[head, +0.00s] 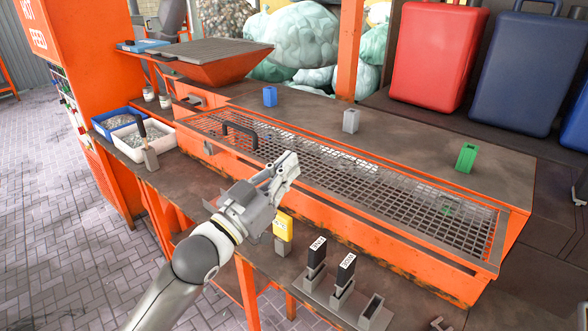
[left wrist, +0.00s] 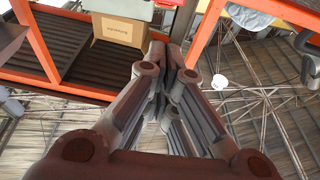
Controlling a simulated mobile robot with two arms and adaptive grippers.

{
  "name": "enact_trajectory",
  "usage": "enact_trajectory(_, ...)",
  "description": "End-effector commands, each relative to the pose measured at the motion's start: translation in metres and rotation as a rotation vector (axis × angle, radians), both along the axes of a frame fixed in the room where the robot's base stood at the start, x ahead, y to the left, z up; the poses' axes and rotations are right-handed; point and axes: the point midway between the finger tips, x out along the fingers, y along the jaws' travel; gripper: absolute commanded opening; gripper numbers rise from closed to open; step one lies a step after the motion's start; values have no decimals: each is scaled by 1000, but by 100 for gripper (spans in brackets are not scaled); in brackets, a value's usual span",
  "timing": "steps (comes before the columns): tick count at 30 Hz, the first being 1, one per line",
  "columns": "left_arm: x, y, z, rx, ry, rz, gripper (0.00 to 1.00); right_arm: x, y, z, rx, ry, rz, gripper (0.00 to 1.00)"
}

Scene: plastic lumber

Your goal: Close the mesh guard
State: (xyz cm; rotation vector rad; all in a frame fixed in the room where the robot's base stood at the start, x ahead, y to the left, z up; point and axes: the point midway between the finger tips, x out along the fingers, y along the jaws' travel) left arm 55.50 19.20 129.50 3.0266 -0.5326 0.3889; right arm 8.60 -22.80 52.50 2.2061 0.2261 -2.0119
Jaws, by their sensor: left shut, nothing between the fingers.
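The mesh guard (head: 345,179) is a grey wire grid with a black arched handle (head: 240,133) near its left end. It lies across the top of the long orange trough (head: 350,226) and looks about flat; I cannot tell whether a small gap is left under its edge. My left gripper (head: 291,163) is shut and empty, in front of the mesh and right of the handle. It hides part of the grid, and I cannot tell whether it touches. The left wrist view shows its closed fingers (left wrist: 172,52) with nothing between them. My right gripper is not in view.
A yellow tagged block (head: 283,227) and black tagged pieces in grey holders (head: 343,280) stand along the front ledge. Blue (head: 270,96), grey (head: 351,121) and green (head: 466,157) blocks stand behind the trough. White (head: 147,146) and blue bins sit at left.

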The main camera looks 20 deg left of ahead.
Motion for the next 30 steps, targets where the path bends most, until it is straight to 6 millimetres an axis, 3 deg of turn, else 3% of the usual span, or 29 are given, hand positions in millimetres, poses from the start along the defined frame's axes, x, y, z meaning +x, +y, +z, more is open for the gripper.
enact_trajectory(1,9,-3,8,-3,-1,0,0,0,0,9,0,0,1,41)
enact_trajectory(5,27,-10,8,-1,3,-1,0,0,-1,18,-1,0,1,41)
enact_trajectory(9,23,-9,-16,0,5,0,0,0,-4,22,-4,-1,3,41)
enact_trajectory(15,22,-8,-31,-1,3,0,0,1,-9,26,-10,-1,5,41)
enact_trajectory(30,21,-8,-35,-1,-2,0,0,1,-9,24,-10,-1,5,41)
